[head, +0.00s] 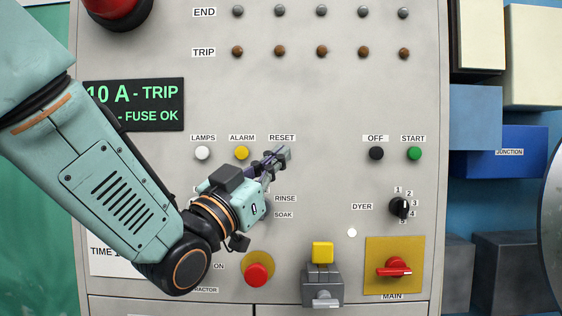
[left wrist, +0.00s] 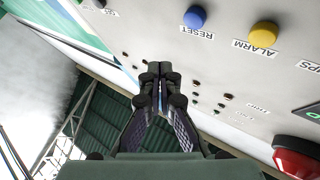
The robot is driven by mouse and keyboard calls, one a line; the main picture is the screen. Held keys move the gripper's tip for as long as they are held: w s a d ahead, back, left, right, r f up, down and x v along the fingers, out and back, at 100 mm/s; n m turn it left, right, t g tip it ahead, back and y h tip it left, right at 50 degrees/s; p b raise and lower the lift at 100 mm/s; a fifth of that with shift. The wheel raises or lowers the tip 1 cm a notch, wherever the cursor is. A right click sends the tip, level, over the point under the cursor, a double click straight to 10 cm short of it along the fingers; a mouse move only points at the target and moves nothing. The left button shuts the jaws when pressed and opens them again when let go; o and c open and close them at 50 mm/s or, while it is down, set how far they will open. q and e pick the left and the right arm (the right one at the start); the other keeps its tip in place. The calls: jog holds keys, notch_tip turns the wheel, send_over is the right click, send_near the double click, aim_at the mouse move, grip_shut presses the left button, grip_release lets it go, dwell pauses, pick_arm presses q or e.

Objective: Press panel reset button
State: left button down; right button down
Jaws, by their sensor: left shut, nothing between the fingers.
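The control panel (head: 330,110) is a grey upright face with labelled buttons. The RESET label (head: 282,138) shows just above my left gripper (head: 280,155), which covers the button's place in the head view. In the left wrist view the blue reset button (left wrist: 195,17) is above its label, up and to the right of my fingertips (left wrist: 160,72). The fingers are shut and empty. Any contact between the fingers and the button is not visible. My right gripper is not in view.
The yellow ALARM button (head: 241,153) and white LAMPS button (head: 202,153) sit left of RESET. OFF (head: 376,153) and START (head: 414,153) buttons are to the right. A red mushroom button (head: 257,274), yellow-topped block (head: 322,253) and MAIN switch (head: 396,268) are lower.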

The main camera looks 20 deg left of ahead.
pick_arm(q)
jog(key=w, duration=0.1)
jog(key=w+a, duration=0.1)
jog(key=w, duration=0.3)
jog(key=shift+a+r, duration=0.1)
jog(key=shift+a, duration=0.15)
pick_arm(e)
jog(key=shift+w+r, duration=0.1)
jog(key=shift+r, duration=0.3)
pick_arm(q)
jog(key=shift+w, duration=0.15)
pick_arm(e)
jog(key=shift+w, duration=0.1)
pick_arm(q)
jog(key=shift+d, duration=0.2)
jog(key=shift+s+a, duration=0.15)
jog(key=shift+s, duration=0.05)
